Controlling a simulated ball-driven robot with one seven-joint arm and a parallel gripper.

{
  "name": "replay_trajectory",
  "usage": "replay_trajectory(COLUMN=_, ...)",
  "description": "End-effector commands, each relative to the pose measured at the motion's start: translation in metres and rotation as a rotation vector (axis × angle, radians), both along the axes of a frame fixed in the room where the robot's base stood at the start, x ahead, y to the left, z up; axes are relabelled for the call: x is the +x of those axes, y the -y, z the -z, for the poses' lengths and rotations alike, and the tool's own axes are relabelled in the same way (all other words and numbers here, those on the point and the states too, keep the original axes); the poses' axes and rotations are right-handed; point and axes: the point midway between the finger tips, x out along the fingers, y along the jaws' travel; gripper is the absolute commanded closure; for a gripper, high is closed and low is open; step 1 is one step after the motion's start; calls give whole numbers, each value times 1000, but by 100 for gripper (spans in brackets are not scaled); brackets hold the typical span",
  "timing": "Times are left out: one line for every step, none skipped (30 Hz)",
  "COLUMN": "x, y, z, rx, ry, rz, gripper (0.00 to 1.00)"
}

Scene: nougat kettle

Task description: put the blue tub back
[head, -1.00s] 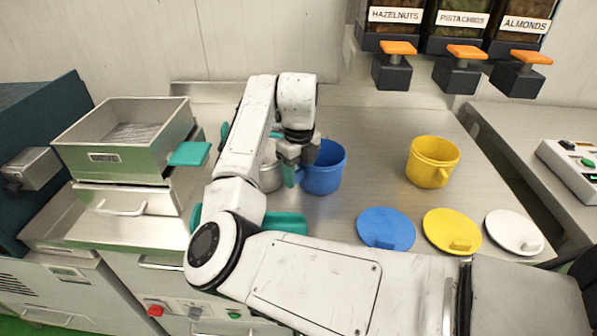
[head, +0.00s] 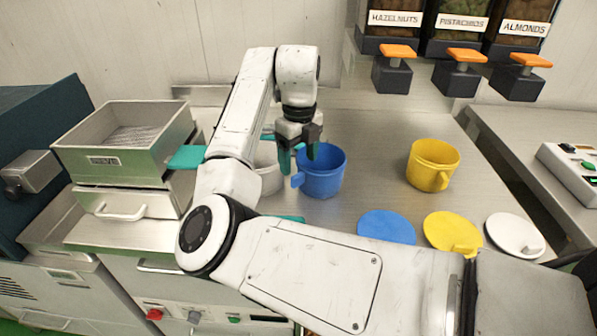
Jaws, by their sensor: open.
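The blue tub (head: 325,177) stands upright and open on the steel counter, its handle (head: 298,180) pointing left. My gripper (head: 298,155) is open, with dark jaws and teal fingertips, above the tub's left side near its rim and handle. It holds nothing. I cannot tell whether a fingertip touches the rim. A blue lid (head: 387,227) lies flat on the counter in front and to the right of the tub.
A white tub (head: 268,172) stands just left of the blue tub, partly hidden by my arm. A yellow tub (head: 432,165) stands to the right. Yellow (head: 450,229) and white (head: 513,233) lids lie at the front right. A sieve box (head: 125,145) is at the left. Dispensers (head: 462,55) hang at the back right.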

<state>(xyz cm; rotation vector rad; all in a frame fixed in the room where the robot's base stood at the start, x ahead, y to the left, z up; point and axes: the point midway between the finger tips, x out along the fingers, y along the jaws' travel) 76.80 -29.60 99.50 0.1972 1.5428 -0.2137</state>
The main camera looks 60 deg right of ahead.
Motion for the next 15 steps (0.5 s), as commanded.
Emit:
replay_trajectory(x=1, y=0, z=-11, rx=-2, ry=4, rz=0, gripper=26)
replay_trajectory(x=0, y=0, z=-17, rx=-1, ry=4, rz=0, gripper=26)
replay_trajectory(x=0, y=0, z=-25, rx=0, ry=3, rz=0, gripper=26)
replay_trajectory(x=0, y=0, z=-31, rx=-1, ry=3, rz=0, gripper=26)
replay_trajectory(x=0, y=0, z=-36, rx=-1, ry=3, rz=-1, gripper=26)
replay_trajectory(x=0, y=0, z=-42, rx=-1, ry=3, rz=0, gripper=26)
replay_trajectory(x=0, y=-1, z=-47, rx=0, ry=3, rz=0, gripper=26)
replay_trajectory(x=0, y=-1, z=-50, rx=0, ry=3, rz=0, gripper=26)
replay_trajectory(x=0, y=-1, z=-54, rx=0, ry=2, rz=0, gripper=26)
replay_trajectory(x=0, y=-1, z=-56, rx=0, ry=2, rz=-1, gripper=26)
replay_trajectory(x=0, y=-1, z=-58, rx=0, ry=2, rz=-1, gripper=26)
replay_trajectory(x=-1, y=-1, z=-60, rx=1, ry=1, rz=-1, gripper=26)
replay_trajectory(x=-1, y=-1, z=-61, rx=1, ry=1, rz=-1, gripper=26)
replay_trajectory(x=-1, y=-1, z=-62, rx=1, ry=1, rz=-1, gripper=26)
replay_trajectory(x=-1, y=-1, z=-62, rx=1, ry=0, rz=-1, gripper=26)
